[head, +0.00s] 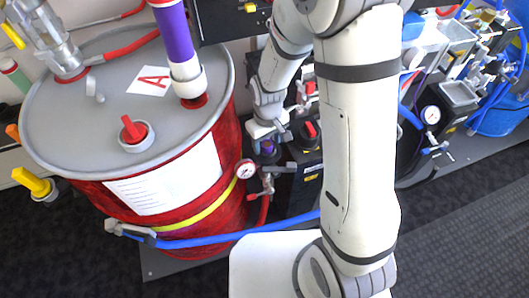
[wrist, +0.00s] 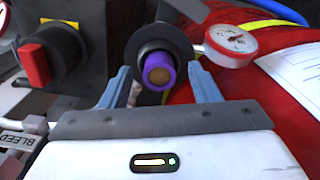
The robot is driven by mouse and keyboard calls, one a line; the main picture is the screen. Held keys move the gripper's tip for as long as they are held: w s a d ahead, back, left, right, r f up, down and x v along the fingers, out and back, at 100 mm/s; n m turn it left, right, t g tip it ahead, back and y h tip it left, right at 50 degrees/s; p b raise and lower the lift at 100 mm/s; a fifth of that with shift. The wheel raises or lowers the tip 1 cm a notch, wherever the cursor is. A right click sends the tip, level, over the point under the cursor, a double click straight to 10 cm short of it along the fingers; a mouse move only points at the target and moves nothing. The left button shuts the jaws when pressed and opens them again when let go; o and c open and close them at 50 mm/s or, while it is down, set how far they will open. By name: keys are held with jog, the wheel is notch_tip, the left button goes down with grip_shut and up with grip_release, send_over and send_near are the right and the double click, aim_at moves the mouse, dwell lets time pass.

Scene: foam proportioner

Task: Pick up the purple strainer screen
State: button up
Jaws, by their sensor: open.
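The purple strainer screen (wrist: 160,72) shows in the wrist view as a short purple cylinder with a brown centre, set in a round black housing. In the head view a small purple patch of it (head: 267,147) shows just below my gripper (head: 268,133). In the wrist view my gripper (wrist: 160,88) is open, with one blue-grey finger on each side of the strainer screen. I see gaps between the fingers and the purple surface. I cannot tell how far the fingertips reach along it.
A red drum (head: 225,170) with a grey lid stands left of my gripper. A pressure gauge (wrist: 231,39) sits close to the right finger. A red-handled valve (wrist: 35,63) on a black block is at left. A blue hose (head: 240,236) crosses in front.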

jog(key=shift+c, duration=0.3)
grip_shut()
dwell(0.3)
